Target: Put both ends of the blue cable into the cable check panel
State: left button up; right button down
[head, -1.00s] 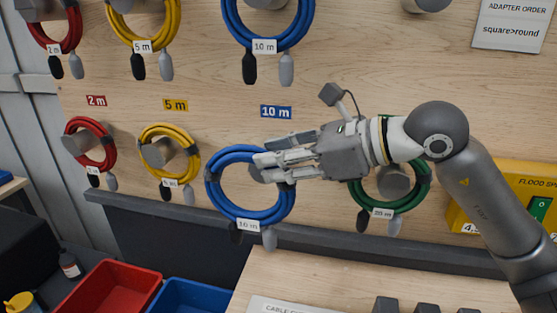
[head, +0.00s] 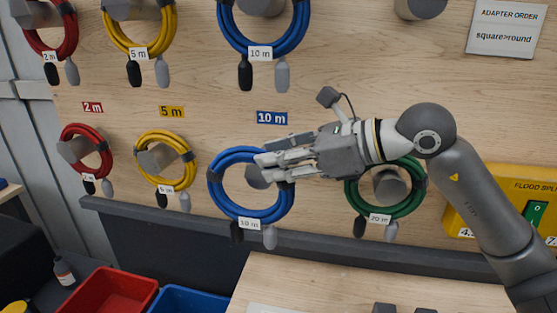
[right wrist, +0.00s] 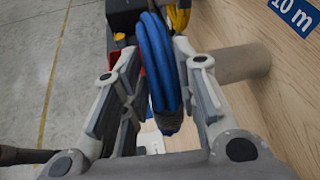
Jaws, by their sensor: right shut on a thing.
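The blue cable (head: 222,205) is a round coil with a white 10 m tag, a dark plug and a grey plug hanging from its bottom. My right gripper (head: 270,168) is shut on the coil's upper right side. In the right wrist view the blue coil (right wrist: 155,60) stands between the fingers (right wrist: 155,90). A grey peg (right wrist: 238,62) sticks out of the board beside it, and the coil appears clear of the peg's end. Only a sliver of a pale plate, probably the cable check panel (head: 272,308), shows at the bottom edge. My left gripper is not in view.
Another blue coil (head: 226,38) hangs above. Red (head: 66,150), yellow (head: 141,142) and green (head: 416,200) coils hang on pegs alongside. A dark ledge (head: 330,248) runs below the board. A wooden worktop (head: 350,280) and red (head: 110,290) and blue (head: 185,300) bins lie lower down.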

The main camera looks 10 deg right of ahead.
jog(key=shift+w+d+r, duration=0.1)
jog(key=shift+w+d, duration=0.15)
jog(key=shift+w, duration=0.35)
jog(key=shift+w+d+f, duration=0.1)
jog(key=shift+w+d, duration=0.2)
jog(key=shift+w, duration=0.35)
jog(key=shift+w+d+r, duration=0.1)
jog(key=shift+w+d, duration=0.15)
jog(key=shift+w, duration=0.35)
jog(key=w+d+p, duration=0.1)
jog(key=w+d, duration=0.1)
jog(key=w, duration=0.3)
jog(key=shift+w+d+f, duration=0.2)
jog(key=shift+w, duration=0.05)
dwell(1.6)
jog(key=shift+s, duration=0.1)
jog(key=s+a+b, duration=0.4)
jog(key=s+a, duration=0.1)
jog(key=s, duration=0.6)
jog(key=shift+s, duration=0.4)
dwell(1.9)
dwell(0.3)
